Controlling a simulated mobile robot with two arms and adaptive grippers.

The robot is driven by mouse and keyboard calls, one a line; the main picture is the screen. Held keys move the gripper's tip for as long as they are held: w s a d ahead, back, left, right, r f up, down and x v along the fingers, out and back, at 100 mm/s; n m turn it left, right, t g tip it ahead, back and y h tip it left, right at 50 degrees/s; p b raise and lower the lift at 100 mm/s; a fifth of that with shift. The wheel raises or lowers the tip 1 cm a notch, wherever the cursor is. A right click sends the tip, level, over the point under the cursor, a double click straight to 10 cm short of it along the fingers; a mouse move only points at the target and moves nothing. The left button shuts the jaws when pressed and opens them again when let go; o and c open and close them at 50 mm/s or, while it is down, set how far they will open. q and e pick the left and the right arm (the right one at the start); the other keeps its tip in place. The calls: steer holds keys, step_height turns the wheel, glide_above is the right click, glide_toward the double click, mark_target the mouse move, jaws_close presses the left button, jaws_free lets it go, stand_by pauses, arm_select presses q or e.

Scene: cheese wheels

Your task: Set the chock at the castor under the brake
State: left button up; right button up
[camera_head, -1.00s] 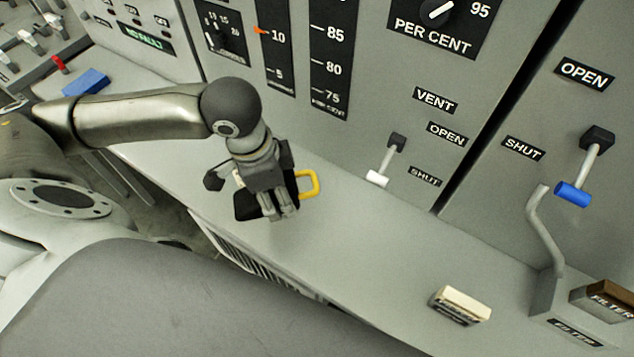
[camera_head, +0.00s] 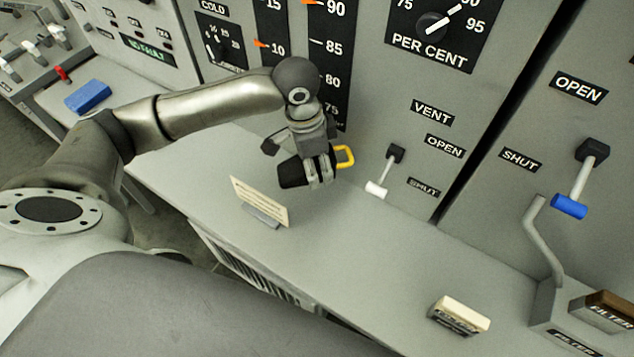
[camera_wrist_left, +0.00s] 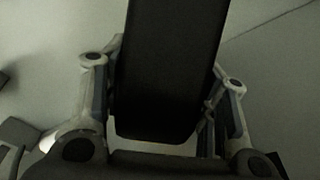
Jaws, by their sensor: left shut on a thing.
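A black block with a yellow loop handle, which looks like the chock (camera_head: 292,175), is in my left gripper (camera_head: 320,179). The gripper is shut on it and holds it over the grey counter, in front of the panel. The yellow loop points right, towards the white-handled lever. In the left wrist view the black block (camera_wrist_left: 170,70) lies between the two fingers and fills the middle. I cannot make out a castor or a brake in these views. My right gripper is not in view.
A cream card on a small stand (camera_head: 260,202) is on the grey counter (camera_head: 350,255), left of and nearer than the held block. A white-handled lever (camera_head: 377,188) and a blue-handled lever (camera_head: 570,207) stick out of the panel. A cream-topped block (camera_head: 461,313) lies on the right.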

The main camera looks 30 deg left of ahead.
mark_target(319, 194)
arm_select(q)
step_height(319, 194, down, 9)
steer(key=shift+r+p, duration=0.1)
steer(key=shift+p, duration=0.55)
steer(key=o, duration=1.5)
steer(key=shift+c, duration=0.2)
